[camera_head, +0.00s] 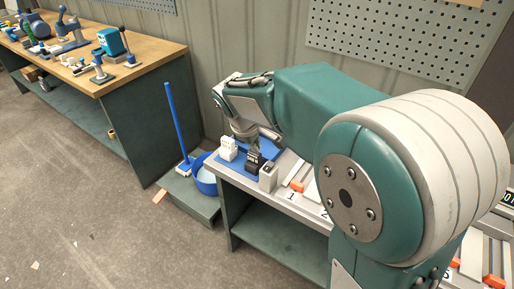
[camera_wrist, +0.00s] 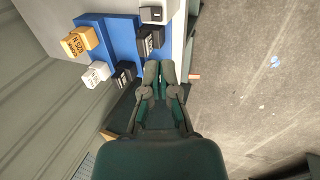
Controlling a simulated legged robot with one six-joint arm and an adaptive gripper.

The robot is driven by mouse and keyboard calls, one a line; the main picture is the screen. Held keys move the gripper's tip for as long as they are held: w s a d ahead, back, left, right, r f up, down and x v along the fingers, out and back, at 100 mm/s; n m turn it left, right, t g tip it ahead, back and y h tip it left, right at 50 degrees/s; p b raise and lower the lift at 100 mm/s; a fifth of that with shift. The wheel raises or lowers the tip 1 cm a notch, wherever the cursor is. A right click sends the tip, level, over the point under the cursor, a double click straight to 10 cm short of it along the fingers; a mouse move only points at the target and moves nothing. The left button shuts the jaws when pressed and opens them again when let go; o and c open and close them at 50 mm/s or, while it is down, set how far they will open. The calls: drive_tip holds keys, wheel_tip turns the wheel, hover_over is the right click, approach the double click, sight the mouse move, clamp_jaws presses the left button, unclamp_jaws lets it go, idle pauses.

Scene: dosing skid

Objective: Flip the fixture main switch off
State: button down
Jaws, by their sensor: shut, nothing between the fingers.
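A blue fixture plate (camera_wrist: 118,38) lies on the bench corner and bears several small switch blocks. It also shows in the head view (camera_head: 270,148). In the wrist view there are an orange block (camera_wrist: 77,43), a white block (camera_wrist: 96,74), a black block (camera_wrist: 124,74), another black block (camera_wrist: 150,40) with white lettering and a grey block (camera_wrist: 153,14). The lettering is too small to tell which is the main switch. My gripper (camera_wrist: 159,68) is shut and empty, its fingertips close by the lettered black block; contact cannot be told. In the head view my wrist hides part of the plate.
A blue bucket (camera_head: 205,178) and a blue-handled broom (camera_head: 176,122) stand on a low step left of the bench. Orange and white parts (camera_head: 297,184) by number labels lie right of the fixture. A wooden workbench (camera_head: 150,68) with tools stands at left. The floor in front is mostly clear.

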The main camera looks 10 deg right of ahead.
sight(270, 164)
drive_tip(key=shift+w+d+r+t+h, duration=0.3)
drive_tip(key=shift+w+d+r, duration=0.05)
drive_tip(key=shift+w+d, duration=0.1)
drive_tip(key=shift+f, duration=0.15)
drive_tip(key=x, duration=1.3)
drive_tip(key=shift+w+d+f, duration=0.15)
drive_tip(key=shift+d+f, duration=0.05)
drive_tip(key=shift+f, duration=0.1)
